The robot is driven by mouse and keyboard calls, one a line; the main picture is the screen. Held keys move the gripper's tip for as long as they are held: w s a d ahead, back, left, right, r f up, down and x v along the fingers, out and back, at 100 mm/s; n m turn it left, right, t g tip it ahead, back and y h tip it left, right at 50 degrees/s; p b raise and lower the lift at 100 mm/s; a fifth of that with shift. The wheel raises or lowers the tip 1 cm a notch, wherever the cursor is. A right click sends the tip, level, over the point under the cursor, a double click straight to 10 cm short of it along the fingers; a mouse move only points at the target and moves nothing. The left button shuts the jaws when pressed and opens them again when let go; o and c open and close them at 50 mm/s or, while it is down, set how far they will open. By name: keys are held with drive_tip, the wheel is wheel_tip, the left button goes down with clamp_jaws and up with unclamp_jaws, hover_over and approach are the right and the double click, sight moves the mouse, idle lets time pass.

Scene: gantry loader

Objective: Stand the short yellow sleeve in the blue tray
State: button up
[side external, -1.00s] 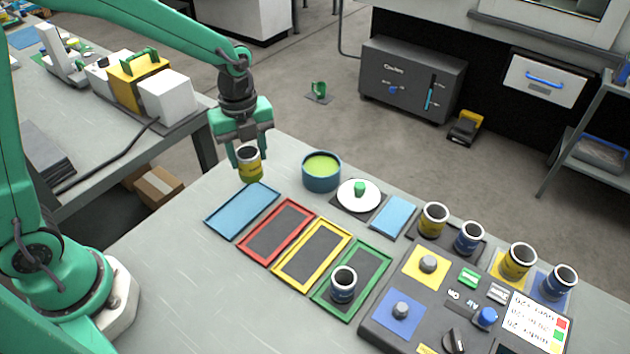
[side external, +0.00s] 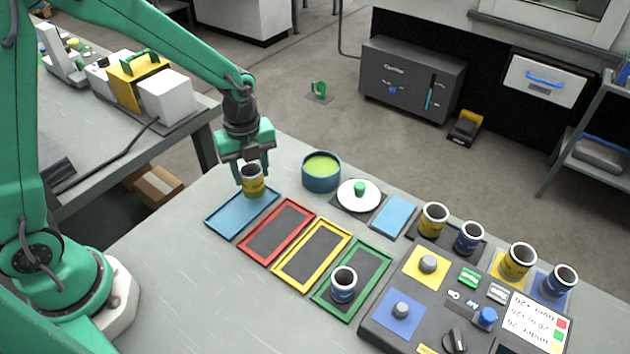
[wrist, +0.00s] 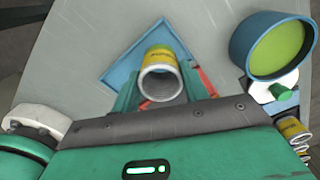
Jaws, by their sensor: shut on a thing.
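The short yellow sleeve (side external: 253,184), with a pale rim and dark inside, is upright between the fingers of my gripper (side external: 252,177). My gripper is shut on it. The sleeve also shows in the wrist view (wrist: 160,75), its open end facing the camera. The blue tray (side external: 226,221) lies flat at the left end of a row of trays. The sleeve is over the far part of this tray. I cannot tell whether its bottom touches the tray floor. In the wrist view the blue tray (wrist: 122,72) shows behind the sleeve.
Red (side external: 262,248), yellow (side external: 297,274) and green (side external: 368,262) trays continue the row; a dark blue sleeve (side external: 343,285) stands in the green one. A blue pot (side external: 321,174) stands behind. Several sleeves and a control panel (side external: 455,300) are at the right.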

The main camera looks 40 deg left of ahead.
drive_tip(key=shift+f, duration=0.75)
drive_tip(key=shift+f, duration=0.2)
idle(0.9)
drive_tip(key=o, duration=1.6)
drive_tip(key=shift+c, duration=0.2)
drive_tip(key=shift+r, duration=0.1)
wheel_tip(320, 180, up, 9)
idle(0.6)
idle(0.6)
